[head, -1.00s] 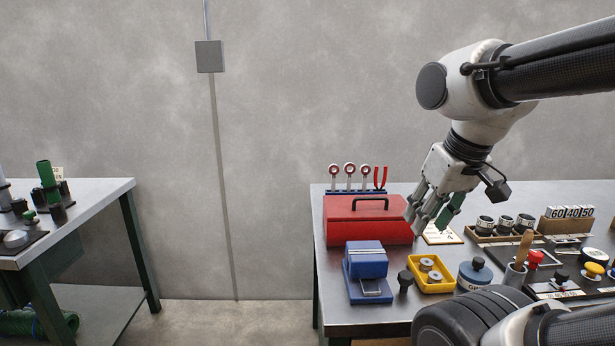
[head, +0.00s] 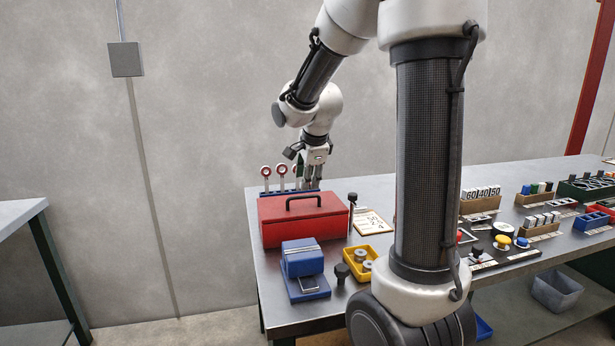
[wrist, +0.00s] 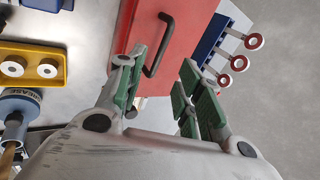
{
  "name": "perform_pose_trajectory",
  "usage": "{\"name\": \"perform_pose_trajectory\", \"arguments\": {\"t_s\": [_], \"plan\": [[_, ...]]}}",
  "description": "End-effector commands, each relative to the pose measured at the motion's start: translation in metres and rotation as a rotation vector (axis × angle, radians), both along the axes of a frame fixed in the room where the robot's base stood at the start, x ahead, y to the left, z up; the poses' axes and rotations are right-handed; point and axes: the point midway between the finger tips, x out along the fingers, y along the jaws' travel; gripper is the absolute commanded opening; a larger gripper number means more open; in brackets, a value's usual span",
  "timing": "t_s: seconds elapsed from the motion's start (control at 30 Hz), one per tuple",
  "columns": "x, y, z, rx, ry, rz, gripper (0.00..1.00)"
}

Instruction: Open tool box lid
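The red tool box (head: 285,228) sits on the grey metal table, its lid shut and the black handle (head: 304,198) on top. In the wrist view the red lid (wrist: 180,40) and the black handle (wrist: 160,45) show just beyond the fingers. My gripper (head: 314,178) points down at the back right of the tool box in the head view, partly behind it. In the wrist view my gripper (wrist: 157,100) is open, its green-padded fingers apart with nothing between them. Whether a finger touches the box I cannot tell.
A rack with red-ringed tools (head: 282,178) stands right behind the box. A blue block device (head: 303,265) stands in front, a yellow tray (head: 365,262) to the front right. A dark upright post (head: 351,212) stands at the box's right side.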

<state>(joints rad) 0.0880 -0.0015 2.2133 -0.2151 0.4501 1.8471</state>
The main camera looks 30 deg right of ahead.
Motion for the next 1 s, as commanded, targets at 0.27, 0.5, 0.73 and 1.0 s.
{"name": "perform_pose_trajectory", "arguments": {"t_s": [0.27,0.5,0.73,1.0], "plan": [[0.011,-0.003,-0.023,0.043,-0.011,-0.08,0.36],[0.032,-0.009,-0.063,0.042,-0.012,-0.077,0.36],[0.042,-0.012,-0.08,0.041,-0.015,-0.075,0.36],[0.043,-0.012,-0.08,0.041,-0.016,-0.076,0.3]]}}
